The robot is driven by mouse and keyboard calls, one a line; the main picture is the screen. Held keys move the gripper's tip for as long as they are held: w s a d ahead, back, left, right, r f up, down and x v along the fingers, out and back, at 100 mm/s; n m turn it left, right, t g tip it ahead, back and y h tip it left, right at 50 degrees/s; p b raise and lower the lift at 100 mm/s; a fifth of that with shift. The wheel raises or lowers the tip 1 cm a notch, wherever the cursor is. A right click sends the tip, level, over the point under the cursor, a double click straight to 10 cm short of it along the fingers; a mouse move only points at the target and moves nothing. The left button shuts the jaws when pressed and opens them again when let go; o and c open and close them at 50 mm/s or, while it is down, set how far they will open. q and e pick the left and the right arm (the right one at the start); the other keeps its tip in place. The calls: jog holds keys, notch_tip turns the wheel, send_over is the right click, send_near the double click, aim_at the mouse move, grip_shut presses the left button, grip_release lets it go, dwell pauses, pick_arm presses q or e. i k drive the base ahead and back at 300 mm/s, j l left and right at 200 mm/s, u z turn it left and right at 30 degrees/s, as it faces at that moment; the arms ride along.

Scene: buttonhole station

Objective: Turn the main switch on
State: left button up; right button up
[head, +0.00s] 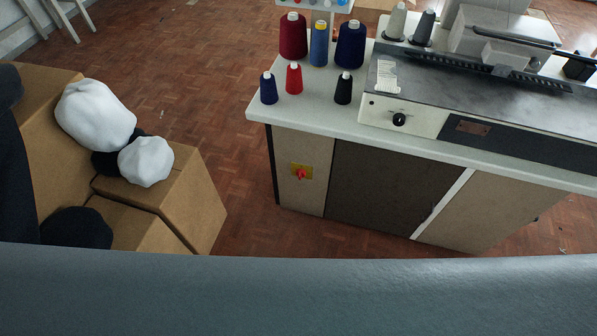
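A red rotary switch (300,175) on a yellow plate (307,169) is mounted on the front of the cabinet under the machine table, at its left end. It fits the look of a main switch. The knob is too small to tell which position it is in. Neither of my grippers is in view, and nothing is touching the switch.
The white tabletop (320,122) overhangs the cabinet and carries several thread cones and a machine with a black knob (399,119). Cardboard boxes (195,195) with white and black fabric bundles stand at the left. Parquet floor (240,190) is clear between the boxes and the cabinet.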

aim_at(300, 173)
jog(key=i+l, duration=0.15)
jog(key=l, duration=0.25)
jog(key=i+l+u, duration=0.1)
jog(key=l, duration=0.25)
jog(key=i+l, duration=0.15)
jog(key=l, duration=0.25)
jog(key=i+u, duration=0.05)
